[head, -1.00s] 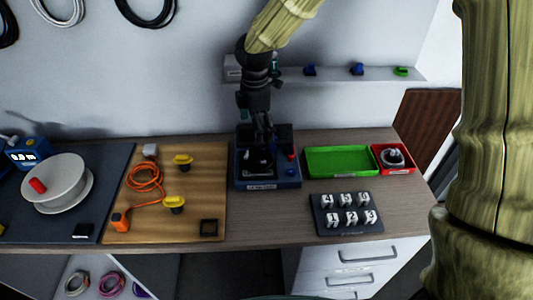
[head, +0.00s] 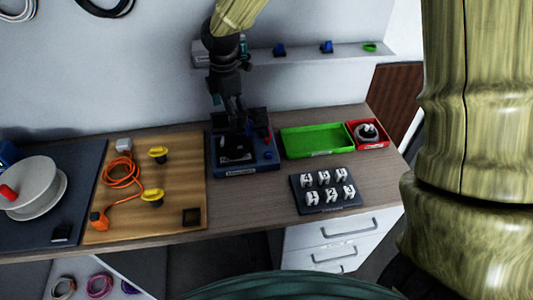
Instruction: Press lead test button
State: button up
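The lead tester is a blue box with a dark top (head: 262,160) on the wooden bench, and it carries a label on its front edge. A small red spot, possibly the button (head: 267,139), shows on its right side. My gripper (head: 238,135) points down from above over the tester's middle and rear. It hides part of the top. Whether its fingers touch the tester, and whether they are open or shut, is too dark and small to tell.
Right of the tester lie a green tray (head: 318,140), a red tray (head: 382,141) with a grey coil, and a dark rack (head: 338,207) of numbered white pieces. Left is a wooden board (head: 135,210) with an orange cord (head: 122,172) and yellow clamps. A shelf (head: 300,55) runs behind.

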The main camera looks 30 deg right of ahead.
dwell(0.3)
grip_shut()
dwell(0.4)
dwell(1.1)
